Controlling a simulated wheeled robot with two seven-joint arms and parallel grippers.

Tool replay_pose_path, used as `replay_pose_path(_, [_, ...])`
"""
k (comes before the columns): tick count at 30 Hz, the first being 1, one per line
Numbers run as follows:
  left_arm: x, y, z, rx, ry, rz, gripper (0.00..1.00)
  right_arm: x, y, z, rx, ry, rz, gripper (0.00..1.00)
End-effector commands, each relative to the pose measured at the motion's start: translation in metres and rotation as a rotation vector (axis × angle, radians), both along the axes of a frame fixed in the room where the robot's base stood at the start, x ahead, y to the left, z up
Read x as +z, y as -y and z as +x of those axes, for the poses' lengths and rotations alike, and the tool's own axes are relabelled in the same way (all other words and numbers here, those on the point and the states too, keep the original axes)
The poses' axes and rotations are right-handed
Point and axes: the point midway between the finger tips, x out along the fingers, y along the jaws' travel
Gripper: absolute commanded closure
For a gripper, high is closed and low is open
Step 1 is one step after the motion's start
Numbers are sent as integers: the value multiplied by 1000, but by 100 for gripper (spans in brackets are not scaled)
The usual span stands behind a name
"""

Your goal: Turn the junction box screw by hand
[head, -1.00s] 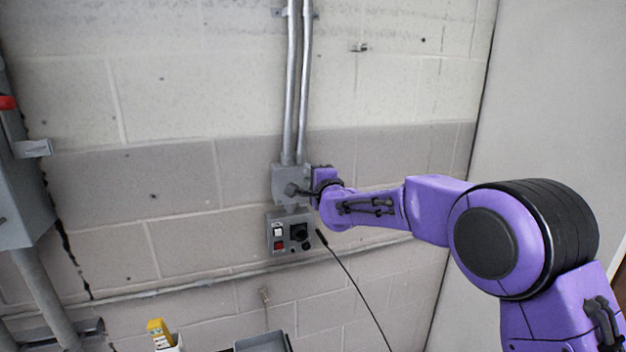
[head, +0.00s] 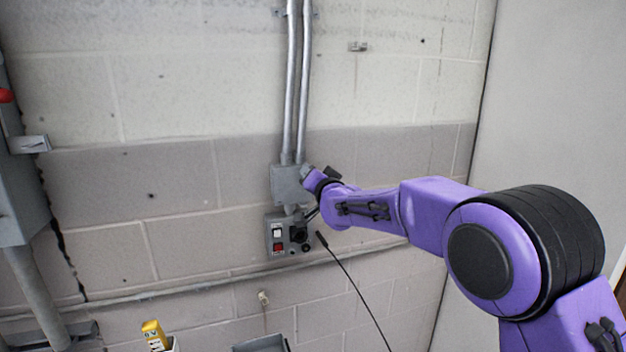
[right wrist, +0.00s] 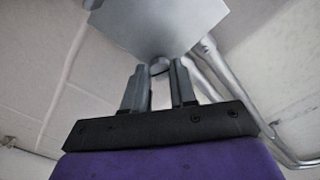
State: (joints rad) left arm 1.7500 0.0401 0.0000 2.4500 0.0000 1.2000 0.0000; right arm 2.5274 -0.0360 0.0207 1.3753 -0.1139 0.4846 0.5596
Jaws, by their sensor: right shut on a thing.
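The grey junction box (head: 287,184) is on the wall below two vertical conduits; in the right wrist view its flat grey face (right wrist: 160,25) fills the top. A small round screw (right wrist: 160,66) shows at the box's lower edge, between the fingertips of my right gripper (right wrist: 160,72). My right gripper is shut on the screw. In the head view the right gripper (head: 309,207) is at the box's lower right, and the screw is hidden there. My left gripper is not in view.
A control box (head: 289,234) with switches and a black knob is just below the junction box. A yellow item (head: 153,333) and a grey tray (head: 262,344) are at the bottom. A large grey cabinet (head: 20,185) is at the left.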

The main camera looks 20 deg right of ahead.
Motion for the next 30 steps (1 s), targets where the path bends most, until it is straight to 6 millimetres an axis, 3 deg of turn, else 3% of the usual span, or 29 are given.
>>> replay_pose_path(30, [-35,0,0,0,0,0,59,0,2,0,-1,38,-967,100])
